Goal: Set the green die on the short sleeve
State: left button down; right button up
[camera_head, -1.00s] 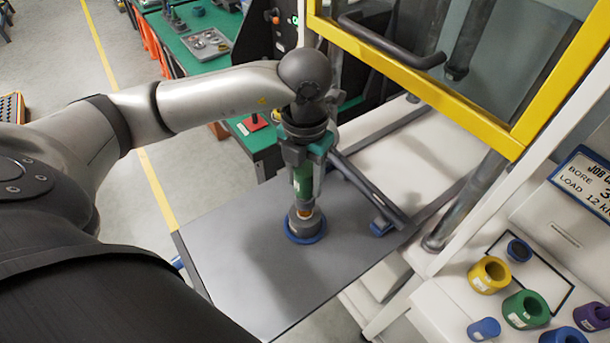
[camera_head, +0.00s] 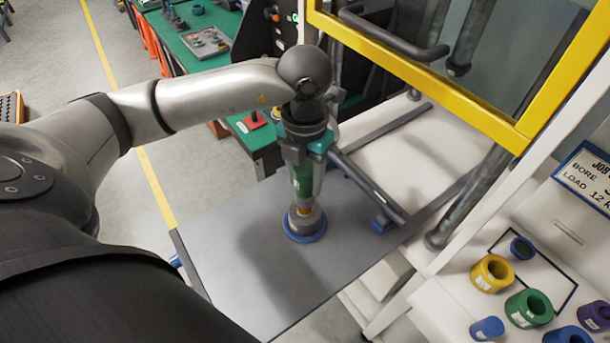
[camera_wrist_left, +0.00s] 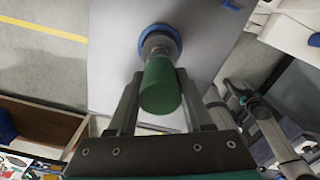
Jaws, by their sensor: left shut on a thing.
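A green cylinder (camera_head: 302,180), which looks like the green die, stands upright between the fingers of my left gripper (camera_head: 303,172). In the left wrist view the green cylinder (camera_wrist_left: 160,88) fills the gap between the two fingers, and the gripper is shut on it. Directly below it is a short grey sleeve (camera_head: 304,220) on a blue base ring (camera_head: 306,237), resting on the grey plate (camera_head: 240,250). The sleeve also shows in the left wrist view (camera_wrist_left: 158,42). I cannot tell whether the cylinder touches the sleeve. My right gripper is not in view.
At the right, a white bench holds a yellow ring (camera_head: 492,273), a green ring (camera_head: 528,308), a purple ring (camera_head: 594,316) and several blue pieces. A yellow-framed guard (camera_head: 430,78) stands behind the plate. The plate's left and front parts are clear.

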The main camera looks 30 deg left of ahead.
pick_arm(q)
jog(key=shift+f+b, duration=0.2)
jog(key=shift+b, duration=0.1)
dwell(0.4)
jog(key=c, duration=0.6)
grip_release()
jog(key=shift+c, duration=0.2)
jog(key=o, duration=0.6)
jog(key=shift+f, duration=0.1)
jog(key=shift+c, duration=0.2)
jog(key=shift+r, duration=0.2)
jog(key=shift+r+p, duration=2.5)
jog(key=shift+r, duration=1.15)
jog(key=shift+f, duration=0.1)
